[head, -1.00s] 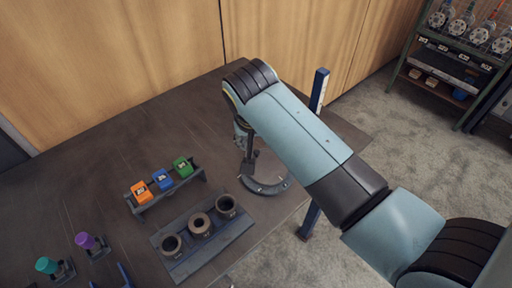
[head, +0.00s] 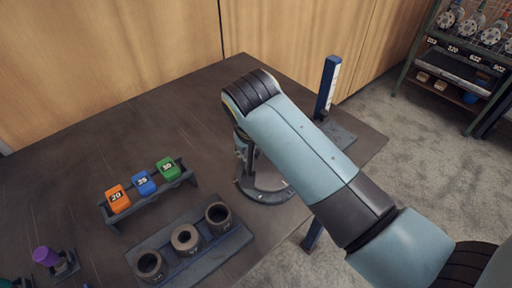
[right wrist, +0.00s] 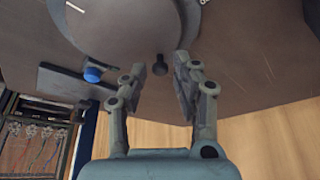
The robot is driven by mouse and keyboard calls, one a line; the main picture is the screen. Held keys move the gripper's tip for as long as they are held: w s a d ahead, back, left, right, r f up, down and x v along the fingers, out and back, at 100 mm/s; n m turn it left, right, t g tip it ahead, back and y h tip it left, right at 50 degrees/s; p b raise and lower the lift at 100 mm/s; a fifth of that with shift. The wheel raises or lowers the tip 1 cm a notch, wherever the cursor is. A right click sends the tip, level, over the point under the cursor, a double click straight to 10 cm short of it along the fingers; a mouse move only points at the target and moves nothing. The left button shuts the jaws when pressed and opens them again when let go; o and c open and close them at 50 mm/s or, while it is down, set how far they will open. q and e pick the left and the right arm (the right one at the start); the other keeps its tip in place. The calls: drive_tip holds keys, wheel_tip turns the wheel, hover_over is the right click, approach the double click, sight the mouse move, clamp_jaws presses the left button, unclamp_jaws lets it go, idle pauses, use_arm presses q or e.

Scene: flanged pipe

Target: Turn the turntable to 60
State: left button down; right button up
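The turntable (head: 268,194) is a dark grey disc with a ring at the table's right edge, mostly hidden by my right arm in the head view. In the right wrist view the turntable (right wrist: 125,28) shows at the top, with small white marks on its ring; I cannot read its setting. A short dark knob (right wrist: 160,68) stands out near the disc's edge. My right gripper (right wrist: 158,72) is open, its fingers on either side of the knob with visible gaps. In the head view my right gripper (head: 243,160) is partly hidden under its arm. My left gripper is out of view.
A rack holds orange (head: 117,197), blue (head: 143,183) and green (head: 168,168) numbered blocks. A tray (head: 218,246) holds three dark cylinders. A blue post (head: 328,86) stands behind the turntable. Shelving (head: 465,75) is at upper right. The table's back left is clear.

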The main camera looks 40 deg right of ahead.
clamp_jaws()
drive_tip(key=shift+d+r+m+g+p, duration=0.1)
drive_tip(key=shift+d+m+g+p, duration=0.2)
drive_tip(key=shift+m+p, duration=0.55)
drive_tip(key=shift+w+d+m+g+h+p, duration=0.1)
drive_tip(key=shift+d+m+g+h+p, duration=0.2)
drive_tip(key=shift+m, duration=0.35)
drive_tip(key=shift+d+m+g+h+p, duration=0.1)
drive_tip(key=shift+d+m+h+p, duration=0.1)
drive_tip(key=shift+m+p, duration=0.3)
drive_tip(key=m, duration=0.2)
drive_tip(key=d+m+g, duration=0.1)
drive_tip(key=shift+s+m+h+p, duration=0.2)
drive_tip(key=shift+m+h+p, duration=0.1)
drive_tip(key=shift+m+p, duration=0.1)
drive_tip(key=shift+s+d+m+g+p, duration=0.25)
drive_tip(key=shift+m+g, duration=0.2)
drive_tip(key=shift+m, duration=0.5)
drive_tip(key=shift+s+d+m+g+p, duration=0.15)
drive_tip(key=shift+d+m+g, duration=0.25)
drive_tip(key=shift+m, duration=0.55)
